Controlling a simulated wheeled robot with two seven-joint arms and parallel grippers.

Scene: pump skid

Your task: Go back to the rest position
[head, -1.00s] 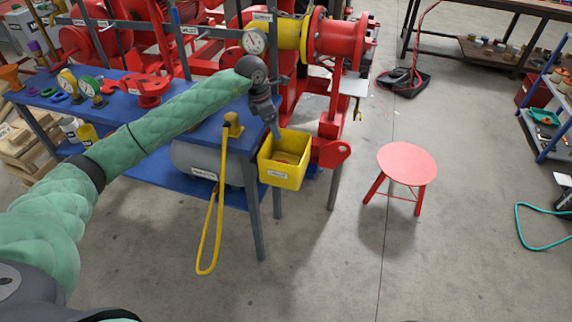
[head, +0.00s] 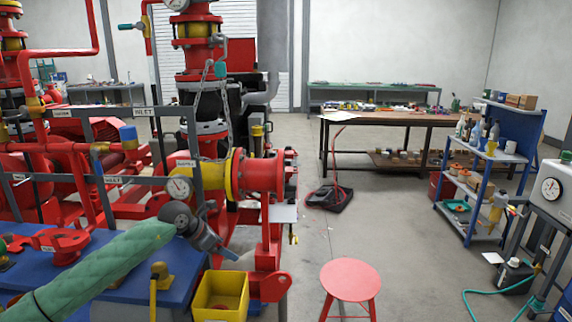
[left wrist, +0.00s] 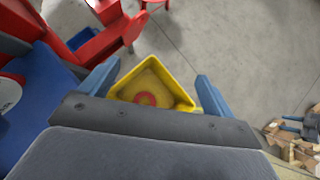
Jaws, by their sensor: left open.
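My left gripper (head: 229,254) is at the end of my green-sleeved left arm, above and close to the yellow bin at the edge of the blue bench. In the left wrist view its two blue fingers (left wrist: 152,88) are spread apart with nothing between them. The yellow bin (head: 220,299) shows below the fingers in the left wrist view (left wrist: 180,92), with a red ring-like part (left wrist: 146,98) lying in it. My right gripper is not in view.
The blue bench (head: 180,270) holds red fittings (head: 67,245). Red pump piping with a gauge (head: 179,187) stands just behind. A red stool (head: 350,280) stands to the right. A blue shelf cart (head: 470,225) is farther right. Grey floor between them is open.

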